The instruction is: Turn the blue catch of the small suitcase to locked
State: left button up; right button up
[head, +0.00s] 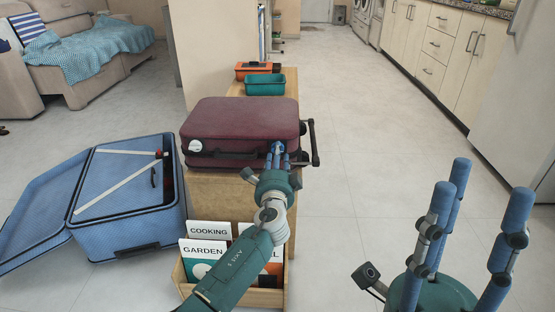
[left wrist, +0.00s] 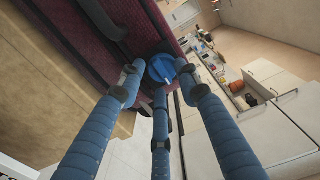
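The small maroon suitcase (head: 240,118) lies flat and closed on a wooden bench. Its blue catch (left wrist: 162,68) is round and shows between the fingertips in the left wrist view; its exact setting is hard to read. My left gripper (head: 278,150) is at the right part of the suitcase's front side, with its three fingers (left wrist: 160,78) spread around the catch. I cannot tell whether they touch it. My right gripper (head: 473,205) is open and empty at the lower right, away from the suitcase.
An open blue suitcase (head: 125,225) lies on the floor at the left. A wooden box (head: 265,298) of books stands below the bench's front. The floor to the right is clear.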

pick_arm(q)
jog(key=s, duration=1.2)
